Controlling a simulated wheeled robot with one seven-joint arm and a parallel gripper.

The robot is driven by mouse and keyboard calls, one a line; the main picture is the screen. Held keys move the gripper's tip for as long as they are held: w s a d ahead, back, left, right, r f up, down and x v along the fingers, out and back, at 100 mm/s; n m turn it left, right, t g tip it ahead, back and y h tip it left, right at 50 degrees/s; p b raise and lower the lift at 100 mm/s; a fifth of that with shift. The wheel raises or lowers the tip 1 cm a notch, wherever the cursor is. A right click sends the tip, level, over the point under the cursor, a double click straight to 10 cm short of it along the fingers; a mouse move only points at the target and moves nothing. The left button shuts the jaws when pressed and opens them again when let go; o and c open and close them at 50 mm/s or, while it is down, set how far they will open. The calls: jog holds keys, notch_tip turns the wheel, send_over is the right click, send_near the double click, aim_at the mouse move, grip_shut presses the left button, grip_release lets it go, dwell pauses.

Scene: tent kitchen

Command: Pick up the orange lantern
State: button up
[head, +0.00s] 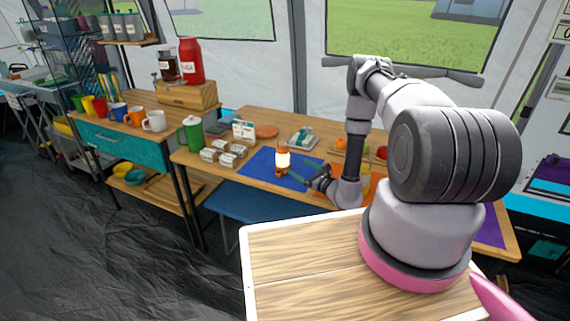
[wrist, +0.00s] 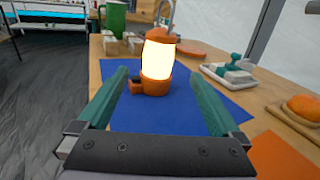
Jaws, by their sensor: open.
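The orange lantern (head: 283,160) stands upright and glowing on a blue mat (head: 252,165) on the wooden table. In the wrist view the lantern (wrist: 157,62) is just beyond and between my fingers, slightly left of centre. My gripper (head: 300,174) is open, with its two green fingers pointing at the lantern from the right in the head view. In the wrist view my gripper (wrist: 163,88) shows nothing held, and I cannot tell whether a fingertip touches the lantern. A metal handle loop rises behind the lantern's top.
A green canister (head: 191,134) and several small blocks (head: 222,150) stand left of the mat. A white tray with a teal item (head: 301,137) and an orange disc (head: 266,131) lie behind. An orange fruit on a board (wrist: 303,106) is at the right.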

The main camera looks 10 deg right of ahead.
aim_at(287, 160)
jog(key=x, duration=0.5)
jog(key=shift+f, duration=0.1)
jog(key=shift+x, duration=2.75)
jog(key=shift+a, duration=0.1)
grip_shut()
